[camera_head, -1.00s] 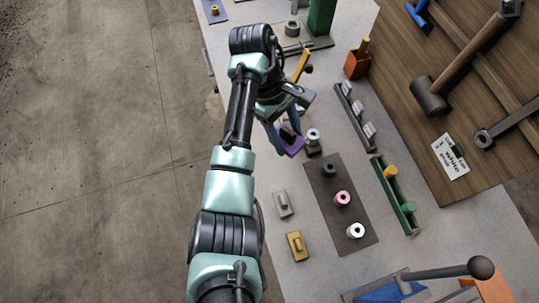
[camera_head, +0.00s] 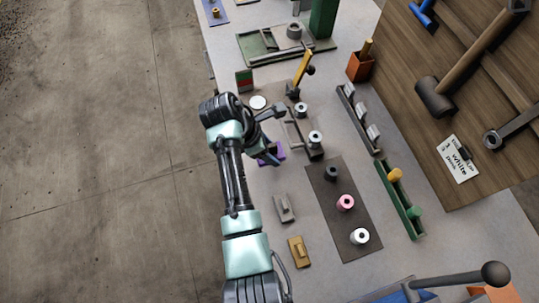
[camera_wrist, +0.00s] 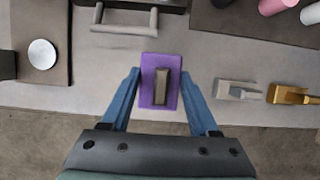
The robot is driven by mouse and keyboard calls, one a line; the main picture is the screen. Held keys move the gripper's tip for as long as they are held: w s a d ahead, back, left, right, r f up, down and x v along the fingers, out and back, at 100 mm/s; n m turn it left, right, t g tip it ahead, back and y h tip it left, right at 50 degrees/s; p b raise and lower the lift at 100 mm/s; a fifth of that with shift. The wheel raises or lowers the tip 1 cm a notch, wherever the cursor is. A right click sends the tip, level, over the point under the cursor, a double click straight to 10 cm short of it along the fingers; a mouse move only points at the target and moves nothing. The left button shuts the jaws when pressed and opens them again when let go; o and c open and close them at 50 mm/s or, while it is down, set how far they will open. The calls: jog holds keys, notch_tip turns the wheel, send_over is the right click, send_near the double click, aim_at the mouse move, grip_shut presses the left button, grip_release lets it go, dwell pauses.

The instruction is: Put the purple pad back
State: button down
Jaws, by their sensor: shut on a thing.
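The purple pad (camera_wrist: 147,84) is a flat block with a grey-brown handle (camera_wrist: 162,87) on top. In the wrist view it lies between the two blue fingers of my gripper (camera_wrist: 161,82), which is shut on it. In the head view the purple pad (camera_head: 277,151) shows only partly, beside my gripper (camera_head: 268,158) near the table's left edge; my arm hides the rest. A grey pad (camera_head: 284,209) and a yellow pad (camera_head: 300,251) stand in a row nearer the camera. I cannot tell whether the purple pad touches the table.
A dark mat (camera_head: 325,187) with several spools lies to the right. A post with a white spool (camera_head: 315,138) and a grey bar handle (camera_wrist: 123,27) are close behind the pad. A round white disc (camera_head: 258,102) lies farther back. Table between the pads is clear.

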jog(key=shift+f, duration=1.95)
jog(key=shift+f, duration=0.15)
jog(key=shift+c, duration=0.7)
grip_release()
